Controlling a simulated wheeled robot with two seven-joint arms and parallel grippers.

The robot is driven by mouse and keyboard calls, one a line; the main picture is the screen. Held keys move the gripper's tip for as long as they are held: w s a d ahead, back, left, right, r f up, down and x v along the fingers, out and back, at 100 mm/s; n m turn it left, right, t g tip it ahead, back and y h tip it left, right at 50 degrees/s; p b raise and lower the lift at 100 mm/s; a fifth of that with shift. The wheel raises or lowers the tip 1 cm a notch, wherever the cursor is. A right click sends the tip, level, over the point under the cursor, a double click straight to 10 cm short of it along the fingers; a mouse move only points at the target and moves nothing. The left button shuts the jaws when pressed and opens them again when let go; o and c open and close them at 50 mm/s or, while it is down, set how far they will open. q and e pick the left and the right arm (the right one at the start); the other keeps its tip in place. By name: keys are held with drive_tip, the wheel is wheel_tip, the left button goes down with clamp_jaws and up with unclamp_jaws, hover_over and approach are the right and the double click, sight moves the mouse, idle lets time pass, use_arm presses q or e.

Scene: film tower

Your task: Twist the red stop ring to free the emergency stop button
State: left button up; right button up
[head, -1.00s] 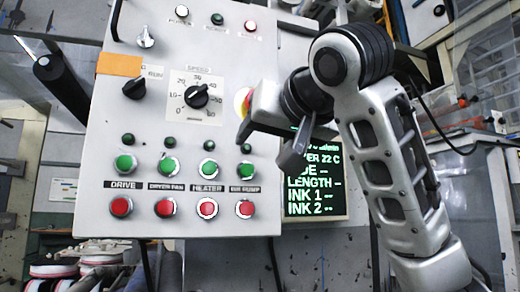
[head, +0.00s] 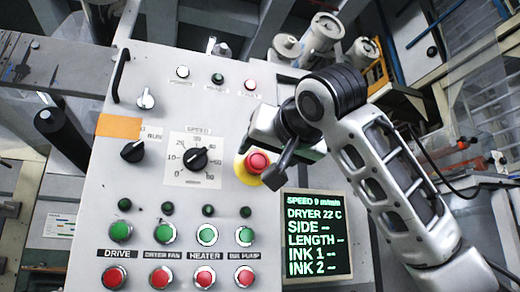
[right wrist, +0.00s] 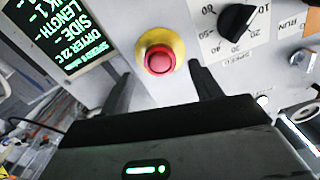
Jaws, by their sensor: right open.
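The red emergency stop button (head: 257,161) sits on a round yellow plate (head: 243,172) on the grey control panel, left of the display. In the right wrist view the red button (right wrist: 160,60) and its yellow surround (right wrist: 178,46) show clearly. I cannot tell the stop ring apart from the button. My right gripper (head: 261,165) is in front of the button, its body covering the plate's upper edge. In the right wrist view its two dark fingers (right wrist: 161,72) are open, one on each side below the button, with nothing between them. My left gripper is not in view.
A speed dial (head: 194,159) is left of the button. A lit display (head: 315,235) is at its lower right. Rows of green and red push buttons (head: 160,277) fill the panel's lower part. A black handle (head: 121,75) stands at its upper left.

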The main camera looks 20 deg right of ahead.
sight(258, 162)
drive_tip(key=w, duration=0.2)
drive_tip(key=shift+w+r+p, duration=0.1)
drive_tip(key=shift+w+p, duration=0.3)
drive_tip(key=shift+w, duration=0.7)
drive_tip(key=shift+a, duration=0.1)
drive_tip(key=c, duration=1)
drive_tip(key=shift+o, duration=0.2)
